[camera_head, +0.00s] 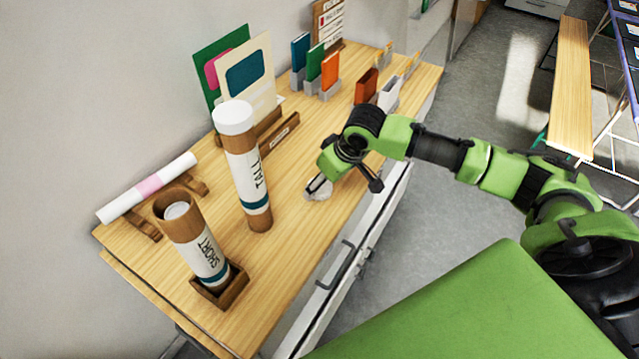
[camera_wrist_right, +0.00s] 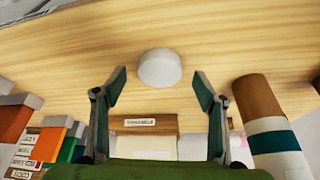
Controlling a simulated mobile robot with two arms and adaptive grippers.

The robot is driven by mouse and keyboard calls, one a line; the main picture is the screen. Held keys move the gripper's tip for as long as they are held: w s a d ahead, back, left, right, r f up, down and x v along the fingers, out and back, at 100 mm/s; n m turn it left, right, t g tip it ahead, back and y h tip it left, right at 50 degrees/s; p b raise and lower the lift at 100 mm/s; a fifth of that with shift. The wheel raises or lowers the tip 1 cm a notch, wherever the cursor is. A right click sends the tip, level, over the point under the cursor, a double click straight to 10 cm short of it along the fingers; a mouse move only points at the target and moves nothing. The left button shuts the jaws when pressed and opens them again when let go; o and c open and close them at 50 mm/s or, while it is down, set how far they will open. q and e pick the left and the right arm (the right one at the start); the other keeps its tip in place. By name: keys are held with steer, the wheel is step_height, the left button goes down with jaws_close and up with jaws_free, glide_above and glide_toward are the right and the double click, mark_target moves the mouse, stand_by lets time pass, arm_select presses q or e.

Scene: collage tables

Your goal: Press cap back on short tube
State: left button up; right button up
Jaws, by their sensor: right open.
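The short tube (camera_head: 204,256), labelled SHORT, stands tilted in a square wooden holder (camera_head: 233,291) at the table's near end. Its brown top is open, and a pale roll (camera_head: 177,211) shows inside. A loose white cap (camera_head: 321,193) lies on the table near the front edge, to the right of the tall tube. My right gripper (camera_head: 314,186) is over the cap, partly covering it. In the right wrist view the round cap (camera_wrist_right: 160,68) lies ahead, between the open fingers (camera_wrist_right: 160,88) and apart from both. My left gripper is out of view.
The tall tube (camera_head: 248,180) with its white cap (camera_head: 232,117) stands between the short tube and my right gripper. A rolled paper (camera_head: 148,188) rests on wooden supports by the wall. Cards and small boxes (camera_head: 331,70) stand farther back.

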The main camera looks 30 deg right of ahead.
steer(key=shift+x, duration=1)
steer(key=shift+r, duration=0.1)
steer(key=c, duration=0.8)
steer(key=shift+c, duration=0.2)
steer(key=shift+r, duration=0.1)
